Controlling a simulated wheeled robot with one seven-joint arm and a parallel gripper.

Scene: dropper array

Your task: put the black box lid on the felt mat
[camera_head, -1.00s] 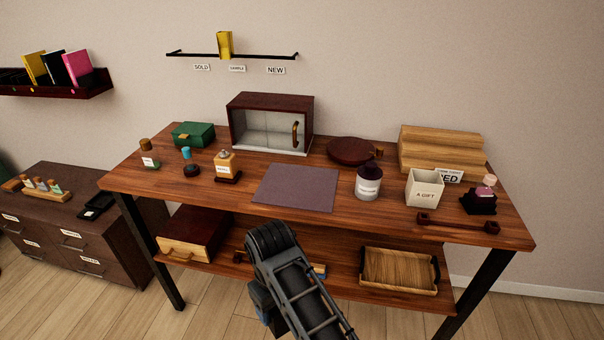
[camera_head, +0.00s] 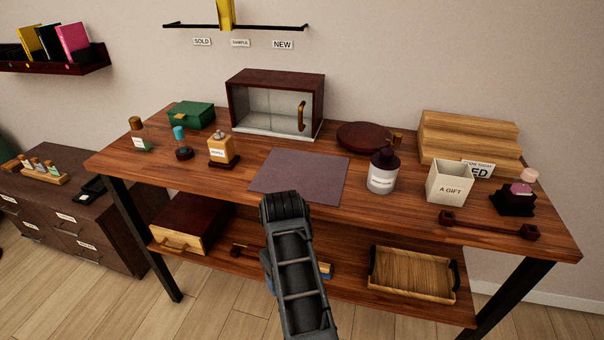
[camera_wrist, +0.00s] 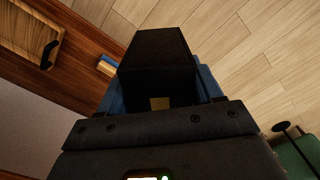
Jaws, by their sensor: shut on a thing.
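The felt mat (camera_head: 300,177) is a flat grey-mauve rectangle near the front middle of the tabletop, bare on top. In the wrist view, my gripper (camera_wrist: 160,95) has blue-sided fingers shut around a black, boxy piece, which I take to be the black box lid (camera_wrist: 158,50). In the head view, my dark arm rises in front of the table, its top just below the mat's front edge. It hides the gripper and the lid there. I cannot tell their height from the table.
A white jar with a dark top (camera_head: 382,172) stands right of the mat, then a gift box (camera_head: 450,182). A perfume bottle (camera_head: 221,150) stands left, a glass-fronted cabinet (camera_head: 275,103) behind. The lower shelf holds a wooden tray (camera_head: 412,275).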

